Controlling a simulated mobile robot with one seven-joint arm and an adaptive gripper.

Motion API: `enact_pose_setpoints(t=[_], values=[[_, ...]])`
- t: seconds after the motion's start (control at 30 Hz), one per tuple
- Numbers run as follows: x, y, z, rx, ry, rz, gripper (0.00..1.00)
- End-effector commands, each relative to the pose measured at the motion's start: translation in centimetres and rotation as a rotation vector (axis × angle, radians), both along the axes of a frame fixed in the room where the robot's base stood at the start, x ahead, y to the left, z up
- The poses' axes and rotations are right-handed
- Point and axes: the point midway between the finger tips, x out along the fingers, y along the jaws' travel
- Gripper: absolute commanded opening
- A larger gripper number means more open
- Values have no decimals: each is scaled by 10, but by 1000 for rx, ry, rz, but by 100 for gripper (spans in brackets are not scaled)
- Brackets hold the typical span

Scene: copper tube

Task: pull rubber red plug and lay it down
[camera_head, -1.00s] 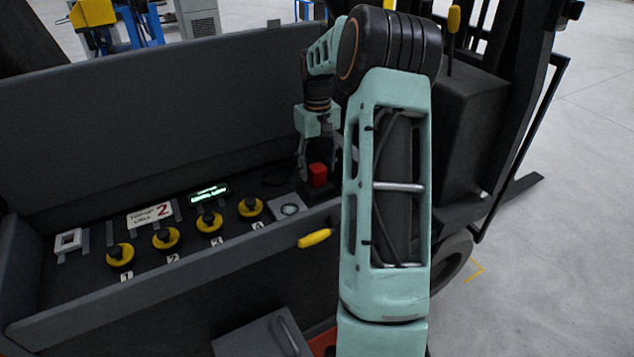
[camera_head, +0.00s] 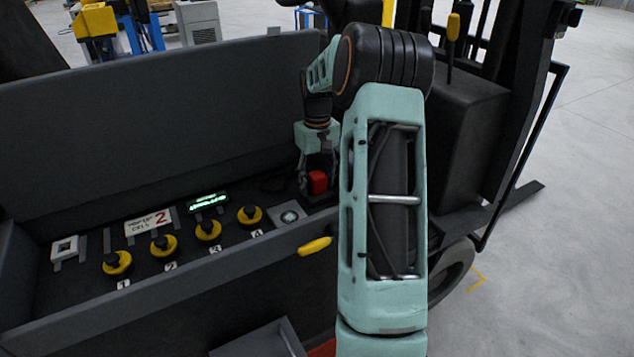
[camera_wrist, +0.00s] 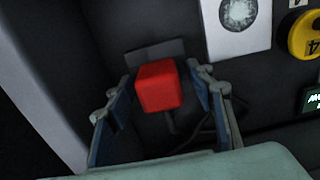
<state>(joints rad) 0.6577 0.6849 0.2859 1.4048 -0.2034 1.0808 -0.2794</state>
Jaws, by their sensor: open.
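The red plug (camera_head: 317,182) is a block-like red piece at the right end of the dark panel inside the open bin. It also shows in the wrist view (camera_wrist: 159,87), near the middle. My gripper (camera_head: 314,188) points down over it. In the wrist view my gripper (camera_wrist: 160,95) is open, with one finger on each side of the red plug. A gap shows between the plug and each finger. What lies under the plug is mostly hidden.
Several yellow-ringed caps (camera_head: 209,229) with number labels line the panel to the left. A white square with a round disc (camera_head: 289,215) lies nearest the plug. A lit green display (camera_head: 207,201) stands behind the caps. The bin's front wall (camera_head: 180,290) rises in front.

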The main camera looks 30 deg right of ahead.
Motion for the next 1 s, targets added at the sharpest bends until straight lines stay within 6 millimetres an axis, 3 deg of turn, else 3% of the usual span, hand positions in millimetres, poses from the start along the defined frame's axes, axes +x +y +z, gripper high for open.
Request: enact_pose_setpoints(t=[0.73, 1.0], values=[[0, 0, 0, 0, 0, 1, 49], [0, 0, 0, 0, 0, 1, 21]])
